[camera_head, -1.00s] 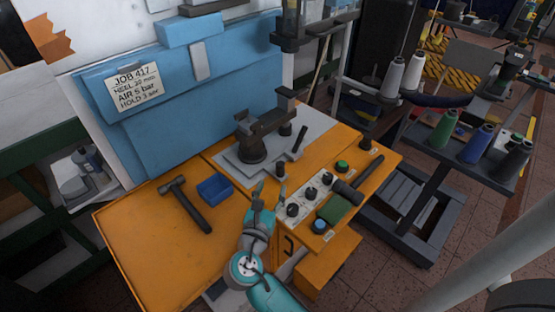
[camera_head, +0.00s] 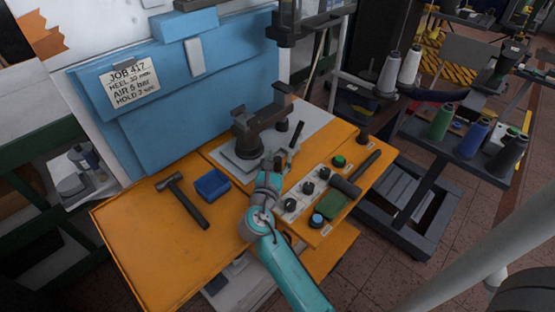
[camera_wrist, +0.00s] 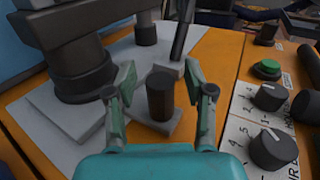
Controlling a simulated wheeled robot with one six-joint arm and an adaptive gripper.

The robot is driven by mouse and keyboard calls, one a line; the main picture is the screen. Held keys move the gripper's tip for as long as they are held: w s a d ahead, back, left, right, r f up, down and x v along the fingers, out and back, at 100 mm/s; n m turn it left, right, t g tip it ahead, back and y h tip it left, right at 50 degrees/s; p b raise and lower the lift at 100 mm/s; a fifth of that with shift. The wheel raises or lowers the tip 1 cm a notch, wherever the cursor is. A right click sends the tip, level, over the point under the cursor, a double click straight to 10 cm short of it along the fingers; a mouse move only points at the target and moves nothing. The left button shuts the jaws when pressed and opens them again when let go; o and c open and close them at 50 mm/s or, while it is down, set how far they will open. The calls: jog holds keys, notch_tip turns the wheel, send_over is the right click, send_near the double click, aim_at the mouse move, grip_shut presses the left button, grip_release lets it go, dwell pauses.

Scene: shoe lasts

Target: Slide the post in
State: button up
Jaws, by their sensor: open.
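A short dark post (camera_wrist: 160,97) stands upright on a small grey plate (camera_wrist: 146,128) in the wrist view. My gripper (camera_wrist: 160,84) is open, with one finger on each side of the post. Gaps show between the fingers and the post, and it is not gripped. In the head view my gripper (camera_head: 272,165) is at the front of the grey machine bed and hides most of the post. The dark grey bracket machine (camera_head: 262,122) stands just beyond on its pale bed plate (camera_head: 312,118); a smaller dark cylinder (camera_wrist: 145,30) stands under its arm.
A dark lever (camera_wrist: 182,32) rises just beyond the post. To the right is a panel with dark knobs (camera_wrist: 268,150) and a green button (camera_wrist: 266,69). A mallet (camera_head: 356,177), a hammer (camera_head: 184,201) and a blue tray (camera_head: 212,185) lie on the orange bench.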

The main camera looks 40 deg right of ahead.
grip_shut()
jog(key=shift+d, duration=2.3)
jog(key=shift+w, duration=0.1)
grip_release()
jog(key=v, duration=1.2)
